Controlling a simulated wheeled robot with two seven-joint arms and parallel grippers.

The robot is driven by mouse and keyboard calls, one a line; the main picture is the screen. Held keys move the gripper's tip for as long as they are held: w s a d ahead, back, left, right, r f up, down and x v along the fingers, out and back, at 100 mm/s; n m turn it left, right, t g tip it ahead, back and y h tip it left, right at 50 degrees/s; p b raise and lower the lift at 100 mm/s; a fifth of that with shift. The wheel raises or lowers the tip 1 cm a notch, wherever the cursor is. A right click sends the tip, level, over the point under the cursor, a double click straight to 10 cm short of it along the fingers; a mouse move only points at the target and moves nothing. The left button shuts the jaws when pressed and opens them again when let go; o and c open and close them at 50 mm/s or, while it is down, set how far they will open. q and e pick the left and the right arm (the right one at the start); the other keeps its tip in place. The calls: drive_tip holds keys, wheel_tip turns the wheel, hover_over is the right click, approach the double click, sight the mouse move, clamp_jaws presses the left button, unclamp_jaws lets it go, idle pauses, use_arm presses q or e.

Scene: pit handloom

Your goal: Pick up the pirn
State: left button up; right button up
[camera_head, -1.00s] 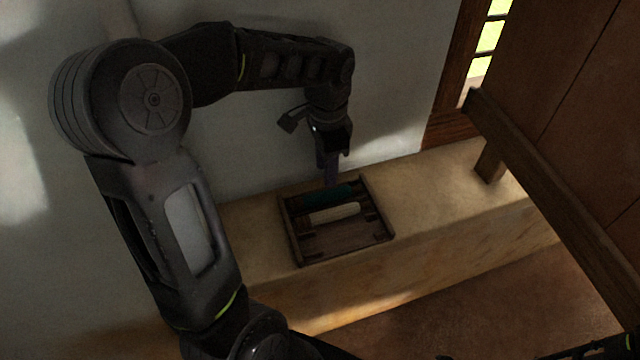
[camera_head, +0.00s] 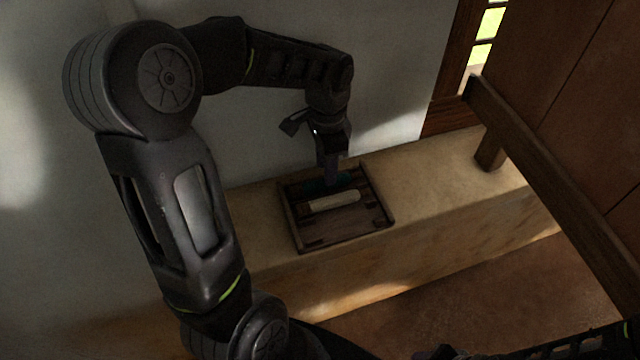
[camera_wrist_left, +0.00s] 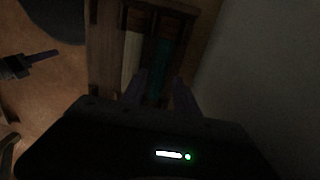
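A teal pirn (camera_head: 314,186) and a cream pirn (camera_head: 335,201) lie side by side in a shallow wooden tray (camera_head: 346,244). My left gripper (camera_head: 331,181) points down at the teal pirn at the back of the tray and hides part of it. In the left wrist view, the fingers of my left gripper (camera_wrist_left: 160,78) are apart, with the teal pirn (camera_wrist_left: 162,62) between them in the picture. The cream pirn (camera_wrist_left: 131,55) is left of it. I cannot tell whether the fingers touch the teal pirn. My right gripper (camera_head: 440,352) is at the bottom edge, barely visible.
The tray rests on a tan ledge (camera_head: 430,185) against a pale wall (camera_head: 395,70). Right of the tray the ledge is bare. A dark wooden beam (camera_head: 555,195) and post stand at the right. Brown floor (camera_head: 470,290) lies in front.

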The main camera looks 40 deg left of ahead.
use_arm(q)
wheel_tip(320, 180, down, 4)
drive_tip(key=shift+f, duration=0.1)
idle(0.6)
clamp_jaws()
